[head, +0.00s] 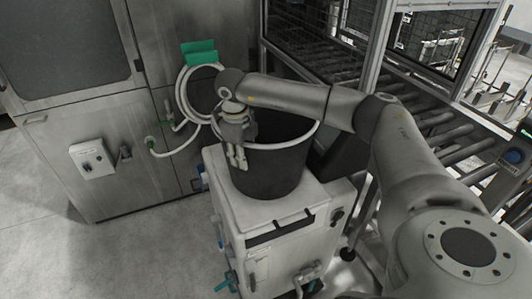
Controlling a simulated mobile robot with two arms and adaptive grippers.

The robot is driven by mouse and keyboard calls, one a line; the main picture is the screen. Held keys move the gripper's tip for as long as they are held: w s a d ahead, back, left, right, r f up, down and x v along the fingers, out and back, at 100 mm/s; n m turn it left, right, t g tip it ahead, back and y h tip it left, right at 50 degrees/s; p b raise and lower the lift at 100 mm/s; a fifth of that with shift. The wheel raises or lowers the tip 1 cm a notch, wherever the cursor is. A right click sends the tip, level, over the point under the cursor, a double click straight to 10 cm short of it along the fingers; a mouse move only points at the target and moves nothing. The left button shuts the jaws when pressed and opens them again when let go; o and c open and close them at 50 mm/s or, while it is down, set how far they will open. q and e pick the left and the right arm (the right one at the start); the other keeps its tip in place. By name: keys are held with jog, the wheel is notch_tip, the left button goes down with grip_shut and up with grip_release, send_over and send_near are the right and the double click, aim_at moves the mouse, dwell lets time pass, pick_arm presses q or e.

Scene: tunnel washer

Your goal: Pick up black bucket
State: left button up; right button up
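The black bucket (264,176) stands upright on top of a grey metal cabinet and has a pale rim. My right arm reaches in from the right and crosses over the bucket's opening, hiding part of the rim. My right gripper (237,160) points down at the bucket's left front rim. Its fingers look close together and overlap the rim in the picture; I cannot tell whether they grip it. The bucket rests on the cabinet top. My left gripper is not in view.
The grey cabinet (285,222) has handles and valves on its front. A white hose (180,100) hangs from a green holder (199,52) on the machine behind. A roller conveyor (310,62) runs behind a metal frame at right. The floor (150,250) at left is clear.

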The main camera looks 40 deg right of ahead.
jog(key=shift+f, duration=0.1)
jog(key=shift+c, duration=0.2)
grip_shut()
dwell(0.5)
